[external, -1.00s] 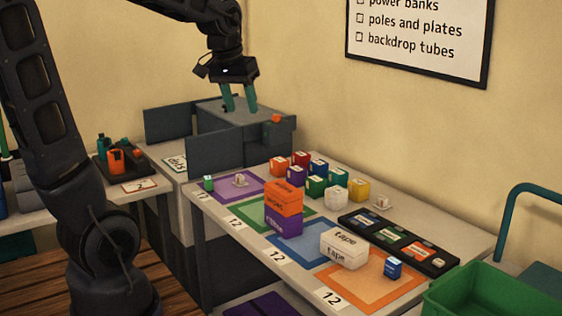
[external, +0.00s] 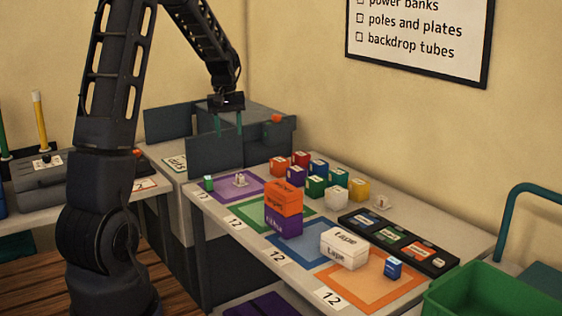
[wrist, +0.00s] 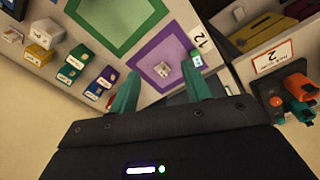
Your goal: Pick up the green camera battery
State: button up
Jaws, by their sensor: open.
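A small green block with a pale label (external: 208,184), which looks like the green camera battery, stands at the left corner of the purple mat (external: 222,189) on the table. It also shows in the wrist view (wrist: 197,58), just beyond the right finger's tip. Larger green boxes (external: 315,187) stand in the cluster at the table's back. My gripper (external: 228,133) is open and empty, fingers pointing down, above and apart from the table. In the wrist view my gripper (wrist: 162,84) has its teal fingers spread, the purple mat between and beyond them.
A small white object (external: 240,180) sits on the purple mat. Orange and purple boxes (external: 283,199) are stacked in front. A dark grey panel (external: 214,153) rises close by my gripper. White tape boxes (external: 345,246) and a black tray (external: 437,262) stand farther right.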

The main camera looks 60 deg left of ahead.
aim_at(208, 177)
jog(key=a+f+n, duration=0.1)
jog(key=a+f, duration=0.3)
jog(key=s+a+f+n, duration=0.1)
jog(key=a+f, duration=0.3)
jog(key=s+a+f+n, duration=0.1)
jog(key=a+f, duration=0.3)
jog(key=a, duration=0.1)
jog(key=shift+g, duration=0.4)
notch_tip(208, 177, down, 6)
jog(key=shift+r, duration=0.1)
jog(key=shift+w+a+f, duration=0.1)
jog(key=shift+a+f, duration=0.05)
jog(key=shift+f, duration=1.1)
jog(key=shift+w+a+f, duration=0.1)
jog(key=shift+f, duration=1.15)
grip_shut()
jog(key=shift+r, duration=0.1)
